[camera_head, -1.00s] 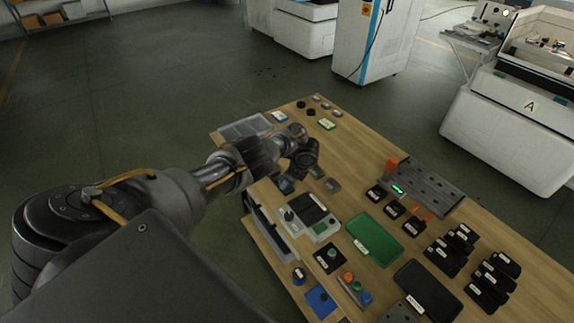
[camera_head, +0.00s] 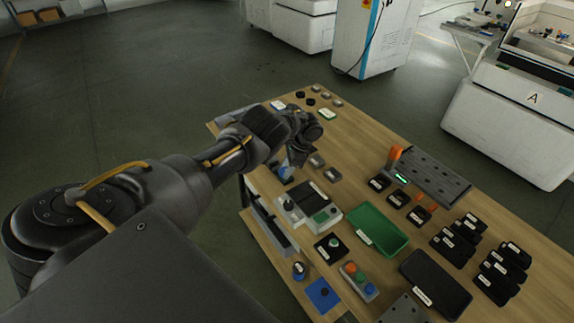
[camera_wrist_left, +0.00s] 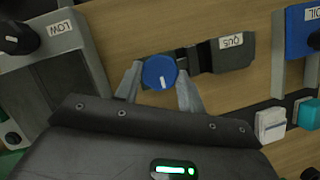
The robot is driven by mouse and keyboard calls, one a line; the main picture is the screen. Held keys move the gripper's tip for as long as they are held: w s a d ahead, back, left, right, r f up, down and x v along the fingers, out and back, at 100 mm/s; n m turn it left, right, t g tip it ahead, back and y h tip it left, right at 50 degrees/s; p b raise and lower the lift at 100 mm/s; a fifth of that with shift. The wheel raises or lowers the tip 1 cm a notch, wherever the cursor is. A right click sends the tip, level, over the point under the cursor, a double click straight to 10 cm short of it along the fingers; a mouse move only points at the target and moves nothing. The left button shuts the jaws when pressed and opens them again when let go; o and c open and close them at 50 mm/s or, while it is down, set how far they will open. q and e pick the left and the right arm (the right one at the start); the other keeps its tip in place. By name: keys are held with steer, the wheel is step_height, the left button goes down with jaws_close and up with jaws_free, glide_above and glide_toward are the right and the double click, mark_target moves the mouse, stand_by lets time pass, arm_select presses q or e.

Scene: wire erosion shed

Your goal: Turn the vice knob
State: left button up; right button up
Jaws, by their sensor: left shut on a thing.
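The vice knob (camera_wrist_left: 159,72) is round and blue with a short white mark, in the upper middle of the left wrist view. The two metal fingers of my left gripper (camera_wrist_left: 158,84) are on either side of it, shut on it. A dark vice block (camera_wrist_left: 233,52) with a label is just right of the knob, over the wooden table. In the head view my left gripper (camera_head: 297,156) is low over the table's left edge and hides the knob. My right gripper is not in view.
A control box (camera_head: 309,208) with a black knob stands close to the gripper; a box labelled LOW (camera_wrist_left: 62,70) also shows in the wrist view. A green tray (camera_head: 378,231), black trays and a perforated grey plate (camera_head: 435,177) lie to the right. The wooden table's (camera_head: 355,145) far middle is bare.

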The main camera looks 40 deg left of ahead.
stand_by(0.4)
arm_select(q)
steer(key=o, duration=1)
steer(key=shift+c, duration=0.2)
steer(key=v, duration=1)
steer(key=shift+r+p, duration=0.35)
steer(key=shift+r, duration=0.05)
